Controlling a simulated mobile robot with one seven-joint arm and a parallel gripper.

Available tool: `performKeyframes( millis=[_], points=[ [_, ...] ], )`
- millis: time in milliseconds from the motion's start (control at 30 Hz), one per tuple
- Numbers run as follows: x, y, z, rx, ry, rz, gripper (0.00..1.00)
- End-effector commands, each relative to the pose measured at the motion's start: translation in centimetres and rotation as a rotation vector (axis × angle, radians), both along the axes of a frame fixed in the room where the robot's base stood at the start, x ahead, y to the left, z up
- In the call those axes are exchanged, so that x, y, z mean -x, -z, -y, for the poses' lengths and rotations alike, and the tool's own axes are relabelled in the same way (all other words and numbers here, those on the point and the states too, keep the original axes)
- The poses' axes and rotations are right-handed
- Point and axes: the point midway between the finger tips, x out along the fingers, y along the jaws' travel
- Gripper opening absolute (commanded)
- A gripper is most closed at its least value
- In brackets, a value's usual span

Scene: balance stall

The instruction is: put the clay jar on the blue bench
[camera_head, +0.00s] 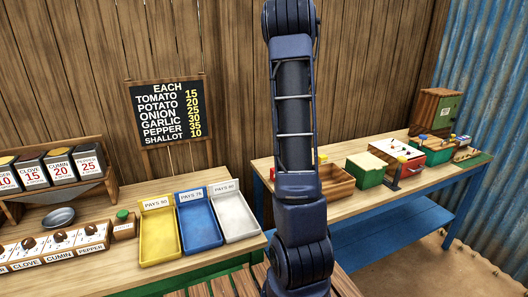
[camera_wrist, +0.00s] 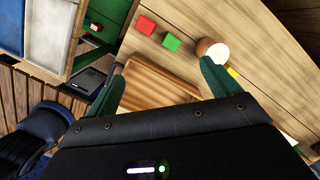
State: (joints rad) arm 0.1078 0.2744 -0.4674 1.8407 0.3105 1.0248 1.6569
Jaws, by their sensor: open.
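A round brown thing with a pale top, which looks like the clay jar (camera_wrist: 203,46), stands on the light wooden top in the wrist view, beside the tip of the right finger. I cannot tell whether they touch. In the head view I cannot see it; my arm blocks that part. The blue bench (camera_head: 405,229) stands at the right of the head view, with a light wooden top, blue legs and a blue lower shelf. My gripper (camera_wrist: 165,78) is open in the wrist view, its dark green fingers apart over a wooden tray (camera_wrist: 160,85), with nothing gripped.
A red block (camera_wrist: 146,25) and a green block (camera_wrist: 172,42) lie near the jar. Several boxes, including a green one (camera_head: 366,171), line the bench top. Yellow (camera_head: 159,230), blue and white trays sit on the left table. The blue lower shelf looks mostly clear.

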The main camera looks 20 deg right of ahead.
Motion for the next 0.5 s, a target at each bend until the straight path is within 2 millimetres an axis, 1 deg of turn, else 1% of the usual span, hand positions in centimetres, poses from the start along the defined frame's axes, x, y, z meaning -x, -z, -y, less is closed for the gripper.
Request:
performKeyframes(
  millis=[33, 200, 367, 500],
  points=[
    [0.9, -1.1, -1.4, 0.001, -0.070, 0.020, 0.89],
    [4.0, -3.9, -5.8, 0.021, -0.334, 0.079, 0.89],
    [7.1, -6.1, -9.9, 0.057, -0.585, 0.135, 0.89],
    [10.3, -7.6, -13.2, 0.099, -0.806, 0.181, 0.89]
  ],
)
